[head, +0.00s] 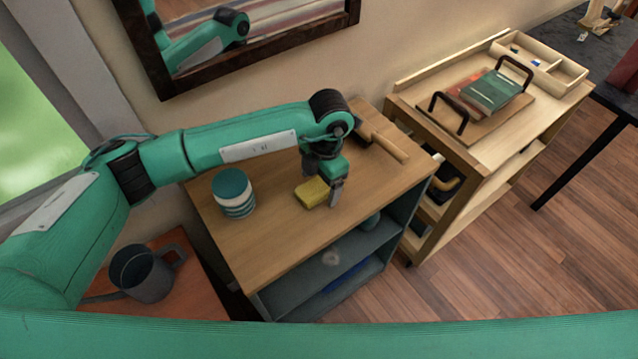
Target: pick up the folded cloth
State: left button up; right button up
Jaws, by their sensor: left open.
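A small yellow folded cloth (311,193) lies on the wooden top of a low cabinet (270,235), near its middle. It looks thick and block-like, and its right end is close to my gripper. My left gripper (333,194) points down at the cloth's right side, with its jaws open. One finger shows clearly just right of the cloth; the other is hard to make out. I cannot tell whether a finger touches the cloth. My right gripper is out of view.
A striped jar with a teal lid (234,193) stands left of the cloth. A wooden-handled brush (380,137) lies behind. A grey watering can (145,272) stands lower left. A tray with books (480,105) is on the cart at right. A framed mirror (250,45) hangs above.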

pick_arm(q)
jog(key=c, duration=1.1)
